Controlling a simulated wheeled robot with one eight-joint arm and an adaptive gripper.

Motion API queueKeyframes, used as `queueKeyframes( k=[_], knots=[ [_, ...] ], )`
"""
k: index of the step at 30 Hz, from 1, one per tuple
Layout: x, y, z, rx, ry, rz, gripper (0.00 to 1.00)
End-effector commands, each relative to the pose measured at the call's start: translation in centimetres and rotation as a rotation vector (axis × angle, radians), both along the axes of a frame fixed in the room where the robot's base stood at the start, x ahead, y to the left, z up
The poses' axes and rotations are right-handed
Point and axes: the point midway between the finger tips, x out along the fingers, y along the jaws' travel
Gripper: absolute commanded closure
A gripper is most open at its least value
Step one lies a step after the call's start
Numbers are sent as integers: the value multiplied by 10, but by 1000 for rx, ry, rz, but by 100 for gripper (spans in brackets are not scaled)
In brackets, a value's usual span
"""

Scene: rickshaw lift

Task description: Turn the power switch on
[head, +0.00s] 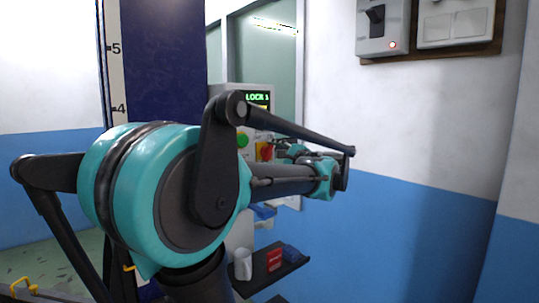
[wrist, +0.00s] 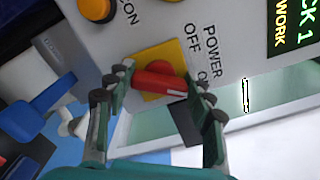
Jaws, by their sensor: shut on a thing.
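The power switch is a red rotary knob (wrist: 160,84) on a yellow square plate (wrist: 160,56), with the labels POWER, OFF and ON beside it in the wrist view. A white mark shows at the knob's right end; I cannot tell clearly which label it lines up with. My gripper (wrist: 163,88) is shut on the knob, with one finger at each end of it. In the head view the red knob (head: 266,151) shows on the grey control panel, left of my gripper (head: 286,151), which is small and partly hidden by my arm.
The control panel (wrist: 150,18) has an orange button (wrist: 97,8) and a lit green display (wrist: 291,22). In the head view a green button (head: 242,140) sits by the knob. Below, a dark shelf (head: 290,268) holds a white cup and red and blue items. A wall switch box (head: 378,30) hangs upper right.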

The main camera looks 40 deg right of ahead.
Motion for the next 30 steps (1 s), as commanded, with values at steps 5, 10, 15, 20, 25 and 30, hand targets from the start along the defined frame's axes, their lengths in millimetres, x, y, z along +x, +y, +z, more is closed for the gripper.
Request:
queueKeyframes(
  k=[5,10,15,20,25,30],
  knots=[
    [0,0,-1,74,7,0,76],
    [0,0,-1,113,11,0,76],
    [0,0,-1,126,13,-1,76],
    [0,0,-1,127,13,-1,76],
    [0,0,-1,127,13,-1,46],
    [0,0,0,127,11,0,26]
  ],
)
